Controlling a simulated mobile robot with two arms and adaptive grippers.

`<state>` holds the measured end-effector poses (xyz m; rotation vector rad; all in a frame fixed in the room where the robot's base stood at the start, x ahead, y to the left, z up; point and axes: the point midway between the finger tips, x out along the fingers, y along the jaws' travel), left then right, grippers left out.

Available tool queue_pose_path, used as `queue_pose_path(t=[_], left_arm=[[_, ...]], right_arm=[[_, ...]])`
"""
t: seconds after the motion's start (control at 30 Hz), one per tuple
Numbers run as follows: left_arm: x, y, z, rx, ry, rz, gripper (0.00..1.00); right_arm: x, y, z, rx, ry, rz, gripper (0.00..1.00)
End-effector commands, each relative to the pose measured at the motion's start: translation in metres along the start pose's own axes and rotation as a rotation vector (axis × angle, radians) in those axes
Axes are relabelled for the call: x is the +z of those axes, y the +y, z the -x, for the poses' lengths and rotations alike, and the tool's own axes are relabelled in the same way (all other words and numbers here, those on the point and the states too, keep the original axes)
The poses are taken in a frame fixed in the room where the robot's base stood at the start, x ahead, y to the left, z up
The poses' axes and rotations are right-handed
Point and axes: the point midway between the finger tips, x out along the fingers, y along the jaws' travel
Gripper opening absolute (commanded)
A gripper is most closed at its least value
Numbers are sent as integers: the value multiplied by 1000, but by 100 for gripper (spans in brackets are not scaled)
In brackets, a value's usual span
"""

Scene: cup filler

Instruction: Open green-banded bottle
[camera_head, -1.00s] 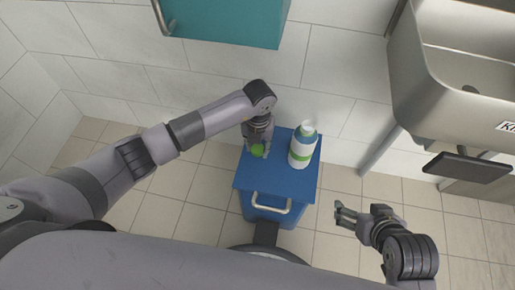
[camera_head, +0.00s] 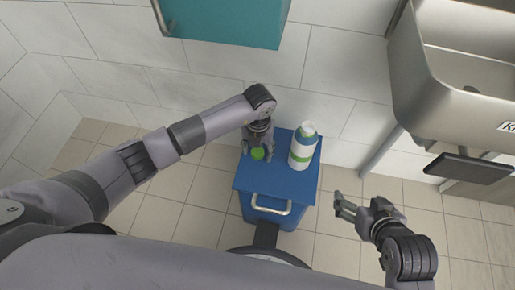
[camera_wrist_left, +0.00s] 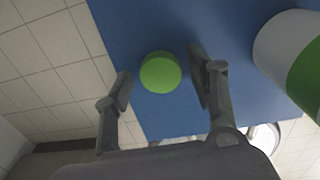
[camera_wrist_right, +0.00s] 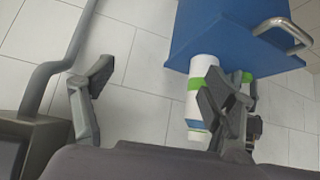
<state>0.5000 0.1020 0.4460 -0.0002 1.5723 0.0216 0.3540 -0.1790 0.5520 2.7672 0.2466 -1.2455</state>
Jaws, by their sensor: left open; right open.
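The green-banded bottle (camera_head: 302,153) is white and stands on the blue cart top (camera_head: 270,183). It is partly in the left wrist view (camera_wrist_left: 285,42) and also in the right wrist view (camera_wrist_right: 198,75). My right gripper (camera_head: 341,205) is open and empty, right of the cart and away from the bottle.
The blue cart has a pale front handle (camera_head: 271,206). A steel sink (camera_head: 470,90) hangs on the wall at the right, with a dark flat panel (camera_head: 467,167) below it. A teal cabinet (camera_head: 225,20) is above. Tiled floor is clear around the cart.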

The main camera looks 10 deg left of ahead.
Motion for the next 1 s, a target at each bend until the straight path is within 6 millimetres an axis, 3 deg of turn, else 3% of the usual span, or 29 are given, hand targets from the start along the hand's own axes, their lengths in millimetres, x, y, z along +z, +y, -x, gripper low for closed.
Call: queue_pose_path(t=[0.37,0.77,1.0], left_arm=[[0,0,4,0,-1,0,53],[1,0,66,0,-3,-1,53],[1,0,109,-1,-3,-1,53]], right_arm=[[5,1,2,1,-28,-1,78],[83,10,39,22,-417,-13,78],[77,10,46,21,-417,-13,78]])
